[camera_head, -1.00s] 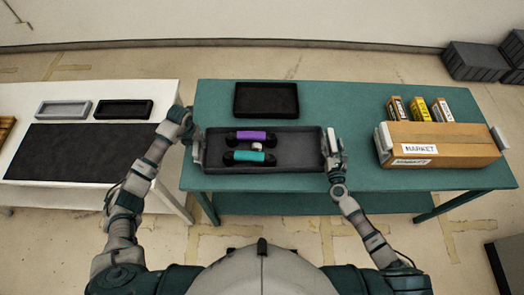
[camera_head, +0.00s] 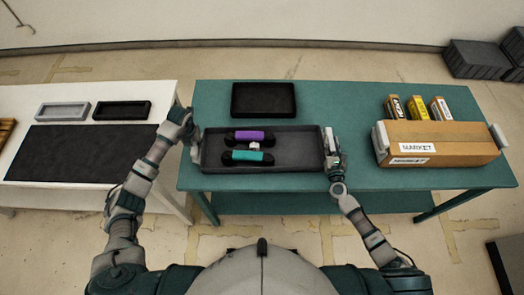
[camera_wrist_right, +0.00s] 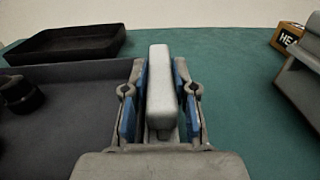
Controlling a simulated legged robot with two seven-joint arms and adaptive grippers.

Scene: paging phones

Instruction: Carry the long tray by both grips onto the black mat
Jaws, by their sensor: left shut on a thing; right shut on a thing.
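The long grey tray (camera_head: 297,151) is at the front left of the green table. A purple-handled phone (camera_head: 250,136), a teal-handled phone (camera_head: 248,156) and a small white item between them lie in it. My left gripper (camera_head: 194,140) is shut at the tray's left end; its fingers are partly hidden. My right gripper (camera_head: 334,163) is shut on the light right grip (camera_head: 329,140). In the right wrist view the grip (camera_wrist_right: 161,85) stands between the blue-padded fingers. The black mat (camera_head: 80,152) lies bare on the white table at left.
A black tray (camera_head: 264,115) sits just behind the long tray. A cardboard box (camera_head: 445,153) with small boxes behind it stands at right. Grey (camera_head: 64,110) and black (camera_head: 122,110) small trays stand behind the mat. A gap separates the tables.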

